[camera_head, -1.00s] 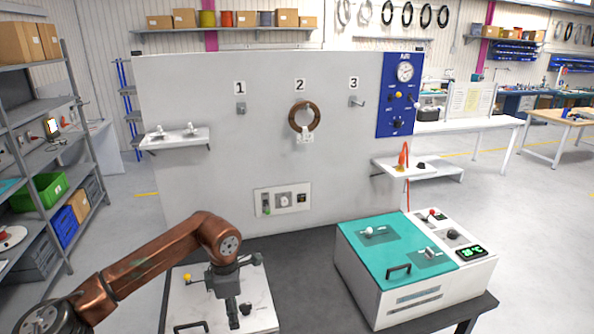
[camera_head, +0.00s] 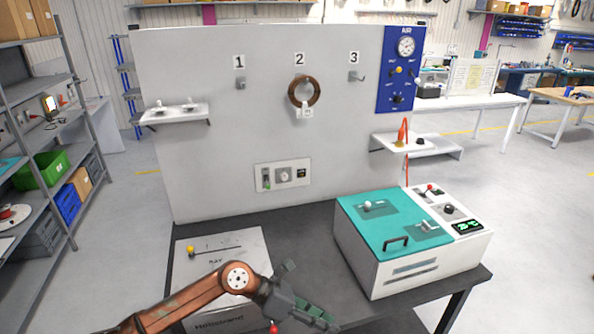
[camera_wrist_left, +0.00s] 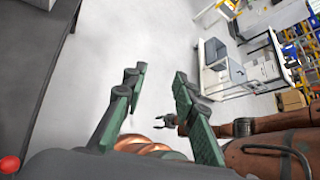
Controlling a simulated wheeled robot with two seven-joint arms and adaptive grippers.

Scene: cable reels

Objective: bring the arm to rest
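My left gripper (camera_head: 318,318) is low at the front edge of the dark table, right of the white box (camera_head: 222,247), and holds nothing. In the left wrist view its two green-padded fingers (camera_wrist_left: 158,105) are spread apart over bare floor. My right arm is out of the head view. In the left wrist view a copper-coloured arm (camera_wrist_left: 262,128) at the right ends in a small dark gripper (camera_wrist_left: 168,121), which looks open and empty. A brown cable ring (camera_head: 304,106) hangs at the hook under number 2 on the grey panel.
A teal-topped machine (camera_head: 390,226) stands on the table (camera_head: 300,240) to the right of my left gripper. A red knob (camera_head: 273,328) is close beside the gripper. Hooks 1 (camera_head: 240,84) and 3 (camera_head: 357,77) are bare. A shelf rack (camera_head: 40,150) stands at the left.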

